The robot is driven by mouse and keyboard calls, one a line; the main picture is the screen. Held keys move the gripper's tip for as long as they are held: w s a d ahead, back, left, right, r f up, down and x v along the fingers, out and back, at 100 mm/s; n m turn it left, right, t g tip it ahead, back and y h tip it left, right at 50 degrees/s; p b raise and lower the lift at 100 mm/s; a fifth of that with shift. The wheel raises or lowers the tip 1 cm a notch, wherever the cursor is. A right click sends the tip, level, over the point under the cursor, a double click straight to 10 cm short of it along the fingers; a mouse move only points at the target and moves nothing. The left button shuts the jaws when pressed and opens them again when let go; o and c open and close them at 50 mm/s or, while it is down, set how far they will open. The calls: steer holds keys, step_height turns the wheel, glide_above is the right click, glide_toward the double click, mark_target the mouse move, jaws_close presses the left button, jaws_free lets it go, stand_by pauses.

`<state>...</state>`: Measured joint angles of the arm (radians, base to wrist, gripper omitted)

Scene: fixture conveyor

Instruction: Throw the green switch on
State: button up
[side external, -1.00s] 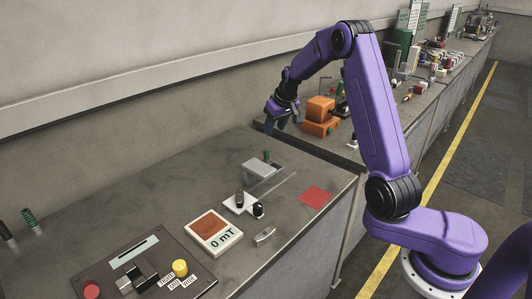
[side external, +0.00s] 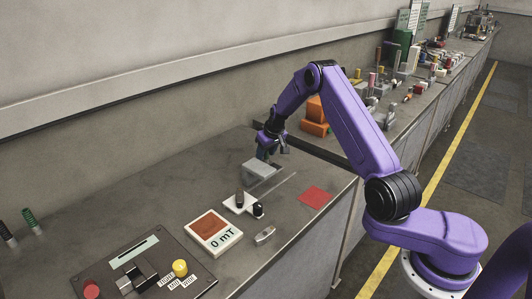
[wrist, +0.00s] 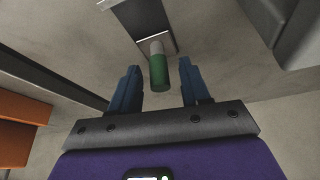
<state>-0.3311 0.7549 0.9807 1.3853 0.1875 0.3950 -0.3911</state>
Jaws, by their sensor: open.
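The green switch handle (wrist: 159,71) shows in the wrist view, with a pale collar, rising from a dark plate (wrist: 142,22) with a light edge. My gripper (wrist: 158,92) is open, and its two blue fingers stand on either side of the handle, apart from it. In the side view my gripper (side external: 270,152) is low at the back of the near bench, beside the grey block (side external: 262,169). It hides the green handle there. I cannot tell the switch's exact position.
A white plate with black knobs (side external: 238,206), a 0 mT meter (side external: 214,232) and a red square (side external: 315,196) lie on the near bench. An orange block stack (side external: 315,117) stands behind my gripper. A control panel (side external: 143,275) is at the front left.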

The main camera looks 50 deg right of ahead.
steer(key=shift+f, duration=0.15)
jaws_close()
steer(key=shift+a+t, duration=0.25)
steer(key=shift+t, duration=0.25)
steer(key=shift+s+d+t, duration=0.1)
steer(key=shift+s+t, duration=0.05)
steer(key=shift+t, duration=0.15)
stand_by(0.3)
steer(key=shift+c, duration=0.2)
jaws_free()
steer(key=shift+o, duration=0.2)
